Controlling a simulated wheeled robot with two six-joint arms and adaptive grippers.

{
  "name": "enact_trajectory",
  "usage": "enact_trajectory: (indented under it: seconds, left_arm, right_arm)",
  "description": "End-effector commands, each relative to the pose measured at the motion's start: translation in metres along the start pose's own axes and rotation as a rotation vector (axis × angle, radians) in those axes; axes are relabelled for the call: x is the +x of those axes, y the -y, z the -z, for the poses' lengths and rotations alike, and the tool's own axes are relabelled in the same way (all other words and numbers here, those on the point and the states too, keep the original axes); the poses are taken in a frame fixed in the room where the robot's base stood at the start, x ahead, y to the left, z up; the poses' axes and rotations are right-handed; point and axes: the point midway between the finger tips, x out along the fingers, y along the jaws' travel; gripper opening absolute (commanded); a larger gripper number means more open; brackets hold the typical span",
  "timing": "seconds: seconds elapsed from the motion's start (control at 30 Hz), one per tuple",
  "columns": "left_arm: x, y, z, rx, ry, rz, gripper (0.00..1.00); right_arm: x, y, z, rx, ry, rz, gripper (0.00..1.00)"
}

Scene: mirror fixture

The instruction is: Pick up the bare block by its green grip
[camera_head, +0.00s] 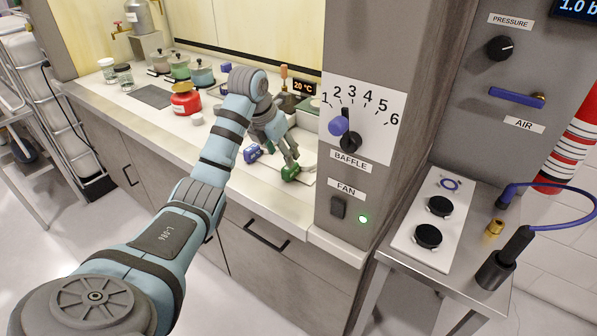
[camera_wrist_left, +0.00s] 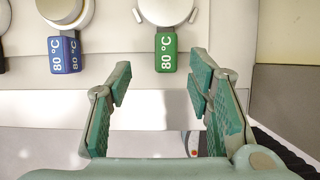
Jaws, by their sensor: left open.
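A block with a green grip (camera_head: 290,173) sits on the counter in the head view. In the left wrist view its green grip (camera_wrist_left: 166,52) reads 80 °C and joins a round white top with a small peg on each side; nothing shows on that top. A blue grip (camera_head: 252,153) lies to its left; in the left wrist view the blue grip (camera_wrist_left: 64,52) also reads 80 °C, with a cream round piece at its top. My left gripper (camera_head: 274,150) is open and empty. In the left wrist view its fingertips (camera_wrist_left: 160,78) are below the green grip, one to each side.
A grey pillar with the baffle dial (camera_head: 350,140) stands close on the right. A red pot (camera_head: 185,103) and several lidded pots stand farther left on the counter (camera_head: 200,143). A side table (camera_head: 470,270) holds a white plate with black knobs.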

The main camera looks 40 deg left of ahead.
Motion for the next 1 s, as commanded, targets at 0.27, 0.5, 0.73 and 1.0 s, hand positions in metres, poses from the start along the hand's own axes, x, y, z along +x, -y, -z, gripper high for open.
enact_trajectory:
  seconds: [0.27, 0.5, 0.73, 1.0]
  left_arm:
    - [0.041, 0.006, -0.004, -0.001, 0.000, 0.002, 0.47]
    - [0.069, 0.005, -0.004, -0.003, 0.002, -0.003, 0.47]
    - [0.069, 0.005, -0.004, -0.004, 0.003, -0.003, 0.32]
    - [0.068, 0.005, -0.004, -0.004, 0.002, -0.003, 0.00]
  right_arm:
    - [0.002, 0.000, 0.001, 0.000, -0.002, 0.000, 0.40]
    - [0.005, 0.000, 0.004, 0.000, -0.007, 0.000, 0.40]
    - [0.004, -0.001, 0.004, 0.000, -0.007, -0.001, 0.40]
    - [0.004, -0.002, 0.003, -0.001, -0.006, -0.003, 0.40]
